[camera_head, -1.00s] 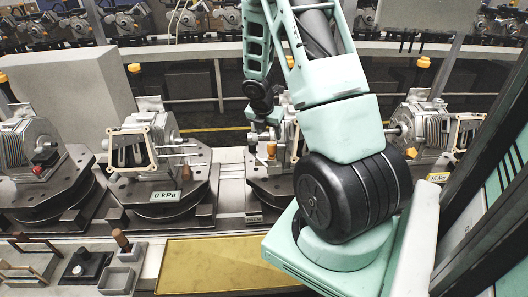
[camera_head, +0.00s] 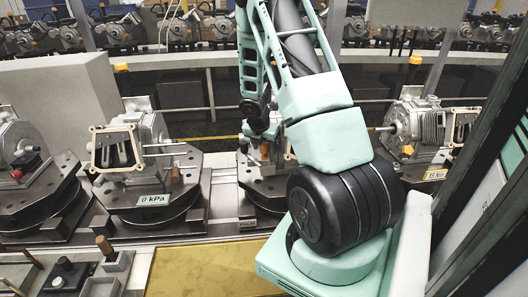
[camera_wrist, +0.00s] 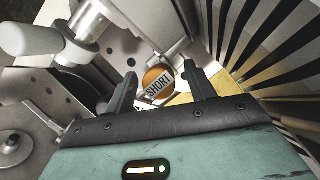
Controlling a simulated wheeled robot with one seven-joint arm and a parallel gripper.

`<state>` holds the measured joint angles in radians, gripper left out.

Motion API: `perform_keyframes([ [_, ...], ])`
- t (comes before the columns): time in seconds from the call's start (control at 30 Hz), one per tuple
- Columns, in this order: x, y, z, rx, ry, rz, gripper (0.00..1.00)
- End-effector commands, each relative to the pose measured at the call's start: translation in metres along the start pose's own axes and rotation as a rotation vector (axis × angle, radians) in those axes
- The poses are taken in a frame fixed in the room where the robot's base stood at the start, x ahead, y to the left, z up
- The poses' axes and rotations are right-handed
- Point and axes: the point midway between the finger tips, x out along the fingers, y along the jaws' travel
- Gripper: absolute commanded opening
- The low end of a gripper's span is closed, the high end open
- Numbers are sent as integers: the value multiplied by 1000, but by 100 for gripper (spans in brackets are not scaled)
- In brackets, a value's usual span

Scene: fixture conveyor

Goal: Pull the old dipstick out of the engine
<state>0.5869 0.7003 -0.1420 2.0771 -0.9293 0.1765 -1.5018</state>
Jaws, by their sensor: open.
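An orange-brown round cap marked SHORT (camera_wrist: 157,80) shows between the fingers of my gripper (camera_wrist: 159,73) in the wrist view. The fingers stand apart on either side of it; I cannot tell whether either touches it. In the head view a small orange-brown knob (camera_head: 264,151) shows just below the end of my arm, probably the same piece, beside the middle engine. That engine is mostly hidden behind my arm; its dark stand (camera_head: 250,183) shows below. Whether the cap is the dipstick's handle top, and where its rod runs, cannot be seen.
Another engine (camera_head: 418,122) stands right. Metal parts crowd the wrist view's left.

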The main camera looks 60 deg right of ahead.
Motion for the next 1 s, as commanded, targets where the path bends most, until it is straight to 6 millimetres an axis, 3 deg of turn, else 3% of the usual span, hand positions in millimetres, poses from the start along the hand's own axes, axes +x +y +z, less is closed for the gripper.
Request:
perform_keyframes([
  [0.07,0,0,0,0,0,0,49],
  [0.23,0,0,0,0,0,0,2],
  [1.0,-10,0,4,-1,0,0,0],
])
